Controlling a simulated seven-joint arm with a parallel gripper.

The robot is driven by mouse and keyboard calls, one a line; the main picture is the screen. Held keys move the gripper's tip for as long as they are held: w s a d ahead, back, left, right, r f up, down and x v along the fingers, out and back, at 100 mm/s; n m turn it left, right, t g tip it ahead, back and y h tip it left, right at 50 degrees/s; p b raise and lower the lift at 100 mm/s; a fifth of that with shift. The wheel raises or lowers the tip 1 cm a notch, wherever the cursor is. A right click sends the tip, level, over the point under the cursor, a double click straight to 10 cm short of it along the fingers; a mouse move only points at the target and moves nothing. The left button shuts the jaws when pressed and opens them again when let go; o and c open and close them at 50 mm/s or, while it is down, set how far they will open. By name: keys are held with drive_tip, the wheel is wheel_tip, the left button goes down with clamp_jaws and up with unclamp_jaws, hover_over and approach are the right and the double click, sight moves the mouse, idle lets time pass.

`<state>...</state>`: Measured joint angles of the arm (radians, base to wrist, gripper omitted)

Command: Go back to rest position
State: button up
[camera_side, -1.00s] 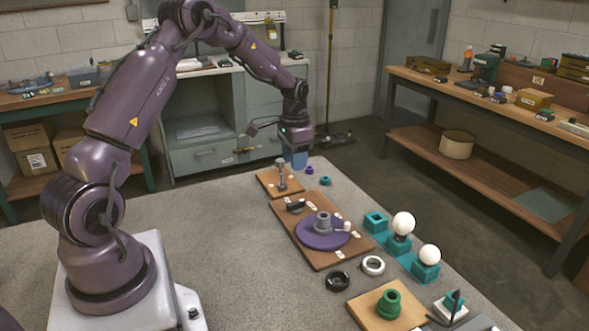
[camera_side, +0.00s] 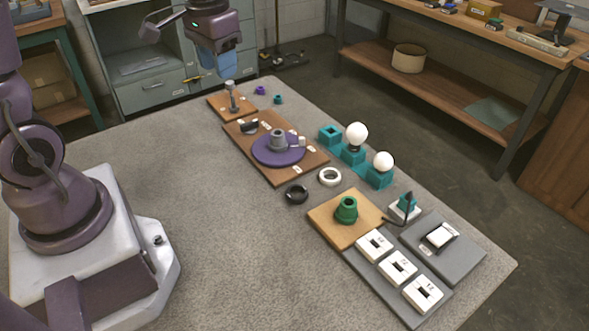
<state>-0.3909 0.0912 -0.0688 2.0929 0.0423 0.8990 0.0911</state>
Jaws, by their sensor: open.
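My gripper (camera_side: 217,66) shows at the top left of the middle in the side view, with blue fingers pointing down. It is open, and I see nothing held between the fingers. It hangs in the picture just above a grey upright post (camera_side: 232,97) on a small wooden board (camera_side: 218,107); they look apart, but the height gap is hard to judge. Most of my upper arm is outside the frame. A purple disc (camera_side: 265,154) with a grey socket piece (camera_side: 278,139) sits on a larger brown board (camera_side: 288,175).
White bulbs (camera_side: 357,136) stand in teal holders (camera_side: 379,178) on the right. A black ring (camera_side: 297,194), a white ring (camera_side: 330,176) and a green part (camera_side: 346,209) on a wooden board lie nearer. Switch plates (camera_side: 397,268) lie at the front right. The grey tabletop's left-centre is clear.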

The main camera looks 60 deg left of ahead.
drive_tip(key=s+d+r+m+t, duration=0.2)
drive_tip(key=s+d+r+t, duration=0.3)
drive_tip(key=s+d+r, duration=0.3)
drive_tip(key=shift+s+d+r+h, duration=0.3)
drive_tip(key=shift+s+d, duration=1.1)
drive_tip(key=shift+s, duration=0.15)
